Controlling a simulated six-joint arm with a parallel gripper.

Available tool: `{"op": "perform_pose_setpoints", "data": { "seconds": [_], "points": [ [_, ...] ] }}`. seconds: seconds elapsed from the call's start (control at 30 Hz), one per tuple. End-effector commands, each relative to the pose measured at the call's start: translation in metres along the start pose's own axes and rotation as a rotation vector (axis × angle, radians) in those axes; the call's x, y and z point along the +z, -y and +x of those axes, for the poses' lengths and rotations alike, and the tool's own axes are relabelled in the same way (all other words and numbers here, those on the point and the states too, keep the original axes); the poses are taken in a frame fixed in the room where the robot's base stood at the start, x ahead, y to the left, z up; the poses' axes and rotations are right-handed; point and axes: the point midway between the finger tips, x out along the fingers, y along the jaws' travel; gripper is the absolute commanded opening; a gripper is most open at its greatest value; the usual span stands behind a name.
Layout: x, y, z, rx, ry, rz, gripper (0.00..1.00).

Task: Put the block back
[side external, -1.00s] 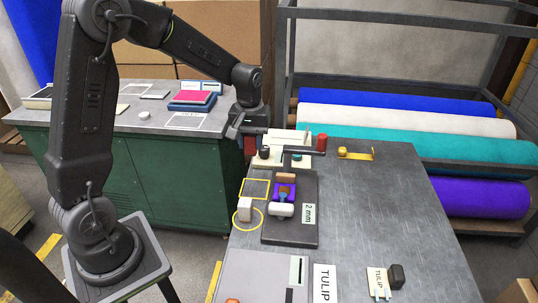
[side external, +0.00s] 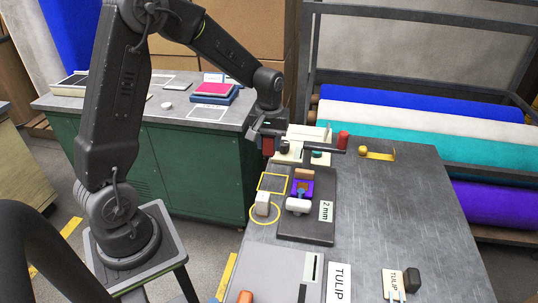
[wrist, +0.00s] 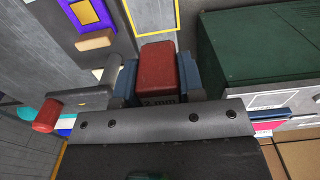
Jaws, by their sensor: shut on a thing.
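My gripper (side external: 268,150) is shut on a red block (side external: 268,145) and holds it in the air at the back left corner of the grey table. In the wrist view the red block (wrist: 158,68) sits between the blue-grey fingers (wrist: 160,85), and its near face reads "2 mm". An empty yellow square outline (side external: 273,183) lies on the table, nearer the camera than my gripper; part of it shows in the wrist view (wrist: 148,30). A dark board (side external: 308,232) marked "2 mm" lies beside it, with a purple piece (side external: 309,186) on it.
A light rack (side external: 296,134), a red cylinder (side external: 343,140) and a dark bar (side external: 325,150) are close to my gripper. A green cabinet (side external: 200,160) stands behind left.

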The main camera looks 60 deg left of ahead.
Motion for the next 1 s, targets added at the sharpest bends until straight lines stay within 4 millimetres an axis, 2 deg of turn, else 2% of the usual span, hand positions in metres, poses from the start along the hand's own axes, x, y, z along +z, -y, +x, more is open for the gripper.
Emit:
{"op": "perform_pose_setpoints", "data": {
  "seconds": [0.03,0.17,0.63,1.0],
  "points": [
    [0.002,-0.003,0.013,-0.003,0.005,0.001,0.00],
    [0.004,-0.007,0.032,-0.001,0.001,0.001,0.00],
    [0.004,-0.008,0.041,0.000,0.000,0.000,0.00],
    [0.004,-0.008,0.076,-0.001,0.002,-0.001,0.00]
  ]
}}
